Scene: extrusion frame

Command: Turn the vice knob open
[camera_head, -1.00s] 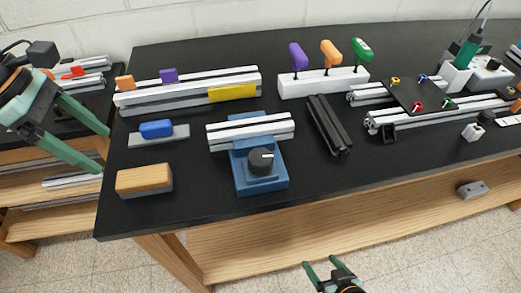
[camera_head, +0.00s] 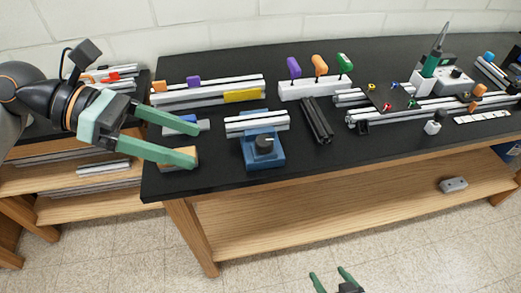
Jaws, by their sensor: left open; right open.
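The blue vice (camera_head: 262,152) stands near the front edge of the black table, left of its middle. Its dark round knob (camera_head: 265,144) faces the front, with a light mark on it. A silver extrusion bar (camera_head: 256,124) lies across the top of the vice.
A black extrusion (camera_head: 317,121) lies right of the vice. Behind are a white holder (camera_head: 316,87) with coloured-handled tools and a long extrusion with a yellow piece (camera_head: 241,96).

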